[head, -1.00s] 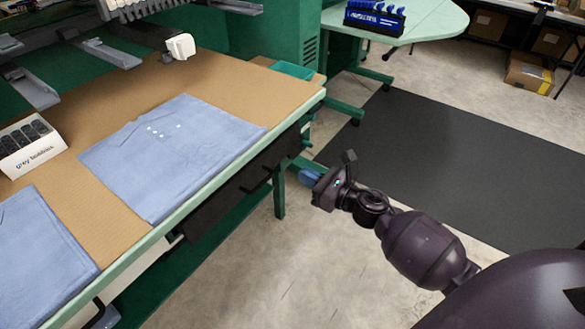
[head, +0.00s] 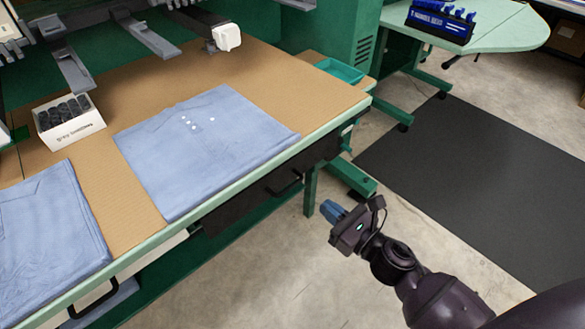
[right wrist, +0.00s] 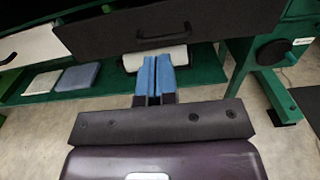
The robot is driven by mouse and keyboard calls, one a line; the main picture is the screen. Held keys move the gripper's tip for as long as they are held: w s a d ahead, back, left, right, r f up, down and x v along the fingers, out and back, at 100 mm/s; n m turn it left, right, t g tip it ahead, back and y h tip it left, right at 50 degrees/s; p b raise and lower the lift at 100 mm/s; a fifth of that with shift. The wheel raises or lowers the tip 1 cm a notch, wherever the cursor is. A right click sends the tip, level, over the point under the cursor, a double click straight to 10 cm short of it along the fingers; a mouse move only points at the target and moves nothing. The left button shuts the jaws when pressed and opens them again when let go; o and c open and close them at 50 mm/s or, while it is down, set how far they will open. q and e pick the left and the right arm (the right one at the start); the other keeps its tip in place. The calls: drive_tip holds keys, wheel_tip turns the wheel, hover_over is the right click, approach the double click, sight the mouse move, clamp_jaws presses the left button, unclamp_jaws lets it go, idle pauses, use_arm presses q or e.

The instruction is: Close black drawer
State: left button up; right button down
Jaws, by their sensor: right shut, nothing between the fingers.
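The black drawer (head: 240,205) is under the right-hand edge of the worktable, its dark front and handle (head: 285,184) facing my right arm. In the right wrist view the black drawer front (right wrist: 215,25) spans the top, with its handle (right wrist: 163,36) near the middle. How far the drawer stands out is hard to tell. My right gripper (head: 333,211) is shut and empty, with blue fingertips, in front of the drawer and apart from it. In the right wrist view its fingers (right wrist: 156,75) point toward the drawer, below the handle. My left gripper is not in view.
Folded blue shirts (head: 205,150) and a white box of bobbins (head: 68,125) lie on the worktable (head: 130,205). A green table leg (right wrist: 262,80) stands right of the drawer. A lower shelf (right wrist: 205,68) holds a white roll (right wrist: 157,58). Floor around my right gripper is clear.

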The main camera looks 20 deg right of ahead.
sight(280, 169)
drive_tip(key=x, duration=1.2)
drive_tip(key=shift+s+a+f+b, duration=0.1)
drive_tip(key=shift+f+b, duration=0.05)
drive_tip(key=shift+b, duration=0.15)
drive_tip(key=shift+x, duration=0.95)
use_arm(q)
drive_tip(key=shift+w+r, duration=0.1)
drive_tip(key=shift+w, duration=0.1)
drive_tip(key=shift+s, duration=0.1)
